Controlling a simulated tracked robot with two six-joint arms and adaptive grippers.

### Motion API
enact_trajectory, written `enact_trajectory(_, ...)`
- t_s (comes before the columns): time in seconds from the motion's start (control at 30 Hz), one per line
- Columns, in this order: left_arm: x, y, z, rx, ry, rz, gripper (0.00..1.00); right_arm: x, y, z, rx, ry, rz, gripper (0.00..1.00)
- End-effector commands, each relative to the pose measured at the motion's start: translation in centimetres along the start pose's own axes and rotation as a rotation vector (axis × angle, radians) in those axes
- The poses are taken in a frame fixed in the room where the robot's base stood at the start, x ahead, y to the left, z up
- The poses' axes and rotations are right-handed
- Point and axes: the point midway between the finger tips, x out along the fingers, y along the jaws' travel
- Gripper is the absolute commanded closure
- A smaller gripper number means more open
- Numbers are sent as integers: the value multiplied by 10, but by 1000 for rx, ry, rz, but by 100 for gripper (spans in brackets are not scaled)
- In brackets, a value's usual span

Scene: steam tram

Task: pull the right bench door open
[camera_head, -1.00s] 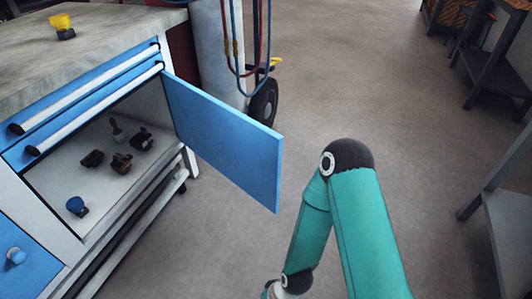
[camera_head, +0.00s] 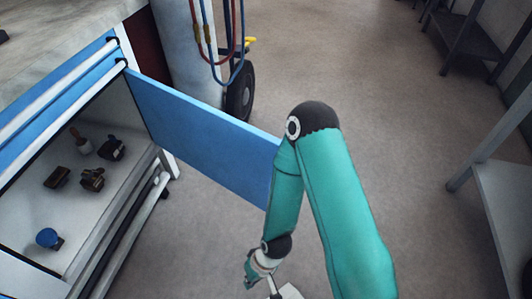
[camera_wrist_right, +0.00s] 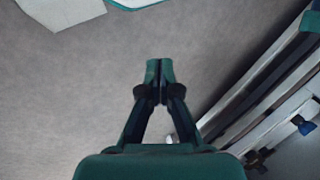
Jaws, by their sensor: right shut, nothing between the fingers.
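The right bench door (camera_head: 200,130) is a flat blue panel in the head view. It stands swung wide out from the bench (camera_head: 60,50), with the compartment behind it open. Its free end is partly hidden behind my right arm. My right gripper (camera_head: 250,280) is low in the head view, below the door and apart from it in the picture. In the right wrist view my right gripper (camera_wrist_right: 160,72) has its fingertips together with nothing between them, above bare floor. My left gripper is not in view.
Several small items, including a blue one (camera_head: 49,239), stand inside the compartment. A grey cylinder (camera_head: 185,50) with red and blue hoses and a wheel (camera_head: 240,92) stands behind the door. Metal shelving (camera_head: 500,185) is at the right. The floor between is clear.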

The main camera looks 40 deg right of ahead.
Motion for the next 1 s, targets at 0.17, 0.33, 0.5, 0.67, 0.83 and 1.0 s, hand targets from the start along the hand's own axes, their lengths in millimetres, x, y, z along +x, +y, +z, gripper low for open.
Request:
enact_trajectory(0.17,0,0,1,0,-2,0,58,0,0,1,0,-2,0,100)
enact_trajectory(0.33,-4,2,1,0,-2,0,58,-5,-4,2,-17,-11,-4,100)
enact_trajectory(0.5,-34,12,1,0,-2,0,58,-33,-36,20,-184,-107,-35,100)
enact_trajectory(0.67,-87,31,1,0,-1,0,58,-94,-67,55,-546,-315,-34,100)
enact_trajectory(0.83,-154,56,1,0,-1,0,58,-182,-66,69,-1068,-583,120,100)
enact_trajectory(1.0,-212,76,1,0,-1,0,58,-272,-58,21,-1527,-766,451,100)
